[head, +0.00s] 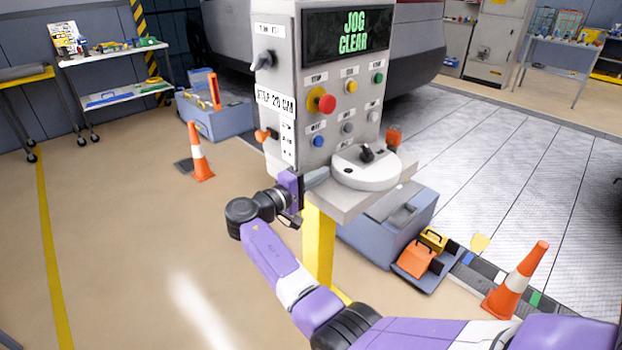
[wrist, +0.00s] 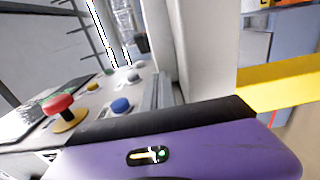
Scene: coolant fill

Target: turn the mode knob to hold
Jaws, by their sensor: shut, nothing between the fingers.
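The grey control pedestal (head: 322,100) stands in the middle of the head view, and its display (head: 352,38) reads "JOG CLEAR". A dark lever-shaped rotary knob (head: 263,60) sits on its left side face, below a small label too small to read. I take this to be the mode knob; its end points down and left. My gripper (head: 317,178) is low at the front left of the pedestal, beside its shelf, well below the knob. It is shut and holds nothing. The knob cannot be made out in the wrist view.
A red mushroom button (head: 326,103) with a yellow collar and several small buttons cover the panel front. A round white joystick base (head: 366,167) sits on the shelf, close right of my gripper. An orange cone (head: 199,153) stands left; open floor lies between.

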